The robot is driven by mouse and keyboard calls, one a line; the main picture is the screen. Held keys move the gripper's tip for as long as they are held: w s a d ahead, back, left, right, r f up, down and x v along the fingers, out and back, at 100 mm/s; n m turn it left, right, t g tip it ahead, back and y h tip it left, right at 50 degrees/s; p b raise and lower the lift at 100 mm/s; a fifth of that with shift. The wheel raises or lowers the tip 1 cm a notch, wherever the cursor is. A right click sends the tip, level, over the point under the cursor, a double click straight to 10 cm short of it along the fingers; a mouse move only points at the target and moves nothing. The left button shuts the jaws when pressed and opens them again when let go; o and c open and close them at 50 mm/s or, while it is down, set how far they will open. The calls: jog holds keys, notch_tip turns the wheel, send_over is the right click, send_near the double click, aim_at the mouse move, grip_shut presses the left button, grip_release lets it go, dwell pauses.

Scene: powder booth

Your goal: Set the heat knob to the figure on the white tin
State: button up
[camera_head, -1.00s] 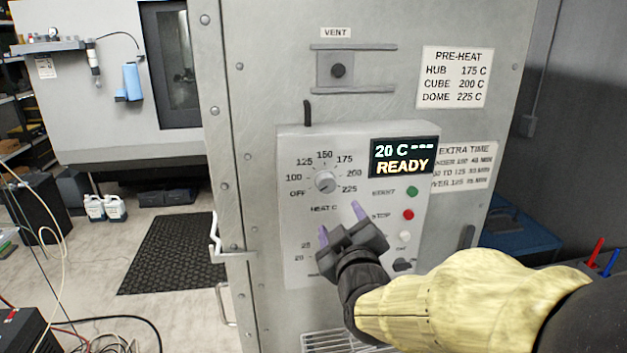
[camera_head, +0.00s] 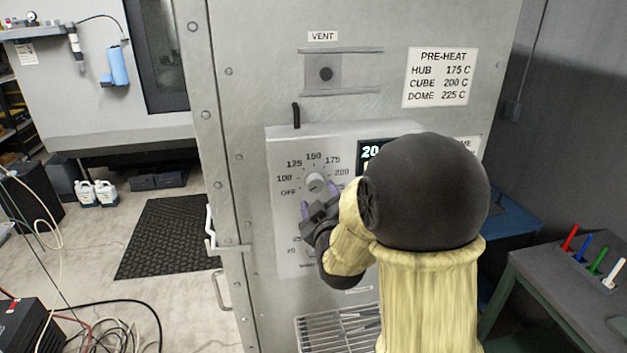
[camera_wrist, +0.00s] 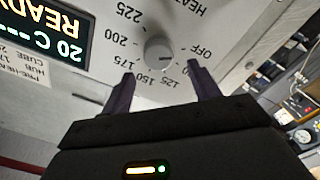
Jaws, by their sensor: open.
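The heat knob (camera_head: 315,182) is a small round grey dial on the pale control panel of the oven, ringed by OFF and figures from 100 to 225. In the wrist view the knob (camera_wrist: 158,51) is unobstructed; its pale mark seems to face OFF, though it is small. My gripper (camera_head: 319,199) is open and empty, just below the knob in the head view. In the wrist view its two purple fingers (camera_wrist: 160,72) stand apart, with the knob beyond and between their tips; I see no contact. I cannot make out a white tin in either view.
The display (camera_wrist: 48,32) reads 20 C and READY. My arm hides the panel's right side in the head view. A pre-heat label (camera_head: 440,77) and a vent slide (camera_head: 326,74) are above. A bench (camera_head: 560,290) with coloured sticks stands right; a wire rack (camera_head: 325,328) is below.

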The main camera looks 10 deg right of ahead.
aim_at(316, 185)
jog(key=w, duration=0.1)
jog(key=w+p, duration=0.1)
jog(key=w, duration=0.1)
jog(key=w+p, duration=0.1)
jog(key=shift+w+d+r, duration=0.15)
jog(key=shift+w+d, duration=0.1)
jog(key=shift+w, duration=0.7)
jog(key=shift+a, duration=0.1)
jog(key=c, duration=0.9)
jog(key=shift+s, duration=0.1)
jog(key=shift+c, duration=0.3)
